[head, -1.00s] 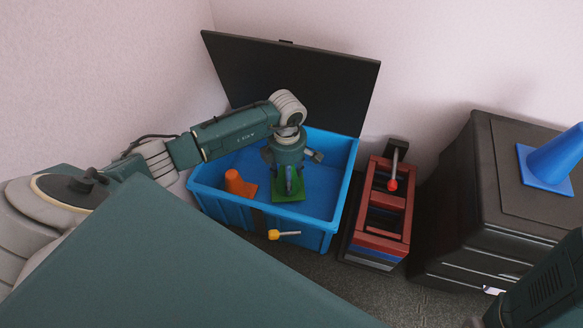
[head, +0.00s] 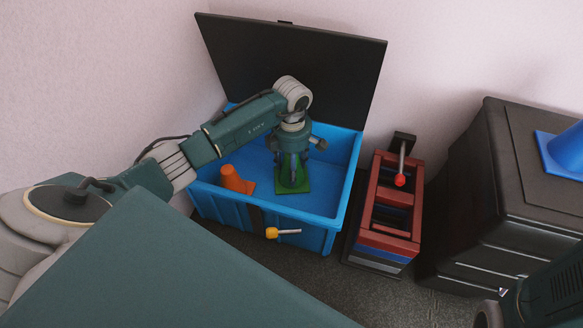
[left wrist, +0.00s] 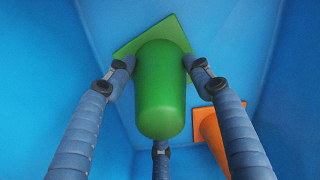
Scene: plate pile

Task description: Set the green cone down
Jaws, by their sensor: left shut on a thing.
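The green cone (head: 293,184) is upright inside the blue bin (head: 345,193), its square base low down at or near the bin floor; I cannot tell if it touches. My left gripper (head: 292,165) reaches down over it and is shut on it. In the left wrist view the green cone (left wrist: 162,88) is between the gripper's fingers (left wrist: 160,80), its rounded top toward the camera and its base beyond. The gripper hides part of the cone in the head view. My right gripper is not in view.
An orange cone (head: 234,179) stands in the bin, left of the green one. The bin's black lid (head: 300,65) is open behind. A yellow-tipped handle (head: 272,233) sticks out in front. A red-framed stack (head: 388,235) and a black cabinet (head: 500,200) with a blue cone (head: 568,150) are to the right.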

